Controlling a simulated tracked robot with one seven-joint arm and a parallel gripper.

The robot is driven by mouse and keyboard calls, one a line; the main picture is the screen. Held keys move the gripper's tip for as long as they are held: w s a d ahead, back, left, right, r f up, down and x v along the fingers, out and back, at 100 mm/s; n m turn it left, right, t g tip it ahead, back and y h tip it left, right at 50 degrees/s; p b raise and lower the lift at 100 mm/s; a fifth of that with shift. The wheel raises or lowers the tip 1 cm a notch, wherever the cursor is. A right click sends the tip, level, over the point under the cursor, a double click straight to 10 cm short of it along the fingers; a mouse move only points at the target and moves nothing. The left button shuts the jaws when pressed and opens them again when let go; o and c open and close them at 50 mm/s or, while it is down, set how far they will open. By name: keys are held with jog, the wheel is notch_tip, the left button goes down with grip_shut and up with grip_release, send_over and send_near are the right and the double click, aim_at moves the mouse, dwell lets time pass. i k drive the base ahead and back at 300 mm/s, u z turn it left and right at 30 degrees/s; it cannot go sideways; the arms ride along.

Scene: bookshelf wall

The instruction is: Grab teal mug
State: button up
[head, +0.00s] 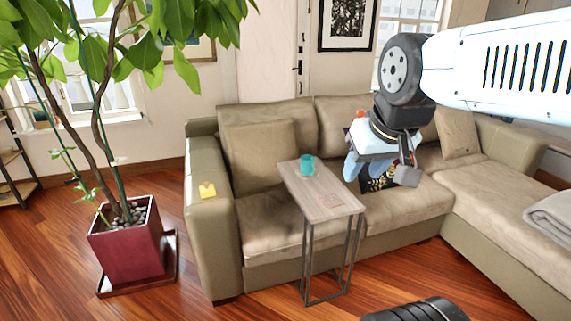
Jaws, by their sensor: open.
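The teal mug (307,165) stands upright near the far end of a narrow wooden side table (328,198), in front of the sofa. My gripper (381,178) hangs from my arm to the right of the mug and apart from it. Its fingers are partly hidden and look empty. It blocks part of the sofa seat behind it.
The beige sofa (270,208) stands behind the table, with a yellow object (207,190) on its left armrest. A patterned item (379,183) lies on the seat behind my gripper. A potted plant (125,245) stands at left. The table's near half is bare.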

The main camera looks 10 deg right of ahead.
aim_at(307, 162)
jog(key=u, duration=0.25)
jog(key=i, duration=1.05)
jog(key=z, duration=0.5)
jog(key=i, duration=0.6)
jog(key=z, duration=0.55)
jog(key=k, duration=0.8)
jog(key=z, duration=0.25)
jog(key=i, duration=0.8)
jog(key=u, duration=0.15)
